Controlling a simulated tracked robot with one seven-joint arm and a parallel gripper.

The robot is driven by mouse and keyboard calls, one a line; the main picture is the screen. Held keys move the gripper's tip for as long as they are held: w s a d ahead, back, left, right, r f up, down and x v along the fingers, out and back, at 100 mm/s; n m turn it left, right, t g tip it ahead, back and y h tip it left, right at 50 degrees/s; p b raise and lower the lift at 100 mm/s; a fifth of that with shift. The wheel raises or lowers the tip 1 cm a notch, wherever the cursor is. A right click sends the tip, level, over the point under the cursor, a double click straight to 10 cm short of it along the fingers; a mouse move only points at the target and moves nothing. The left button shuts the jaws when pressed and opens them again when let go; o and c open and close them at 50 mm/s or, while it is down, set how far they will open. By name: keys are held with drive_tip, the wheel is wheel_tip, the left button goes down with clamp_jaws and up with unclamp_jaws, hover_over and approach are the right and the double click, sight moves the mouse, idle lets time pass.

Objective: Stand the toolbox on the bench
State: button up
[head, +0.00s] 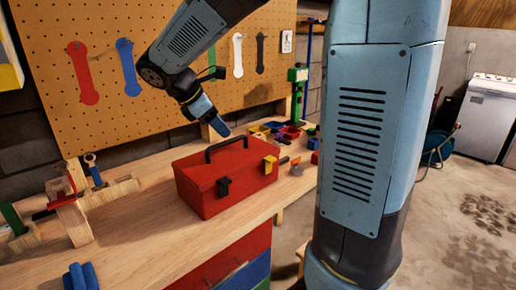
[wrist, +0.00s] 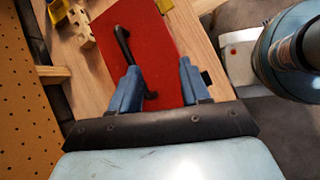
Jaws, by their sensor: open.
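The red toolbox (head: 222,183) stands upright on the wooden bench (head: 150,226) in the head view. It has a black handle on its lid, one black latch and one yellow latch. In the wrist view its red lid (wrist: 137,40) lies beyond my fingers, with the black handle (wrist: 124,45) running toward the gap between them. My gripper (head: 222,128) is open above and behind the toolbox in the head view. In the wrist view my two blue fingers (wrist: 160,82) are spread apart, and the near end of the handle shows between them. I cannot tell whether they touch it.
A pegboard (head: 140,75) with hanging tools stands behind the bench. Bench in front of the toolbox is bare.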

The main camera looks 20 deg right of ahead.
drive_tip(key=s+d+m+t+y, duration=0.2)
drive_tip(key=s+m+y, duration=0.1)
drive_tip(key=s+m, duration=0.5)
drive_tip(key=s+d+m+t+y, duration=0.1)
drive_tip(key=s+m+y, duration=0.3)
drive_tip(key=s+m, duration=0.5)
drive_tip(key=shift+s+d+m+t, duration=0.35)
drive_tip(key=shift+s+d, duration=0.4)
drive_tip(key=shift+s, duration=0.95)
drive_tip(key=shift+d, duration=0.1)
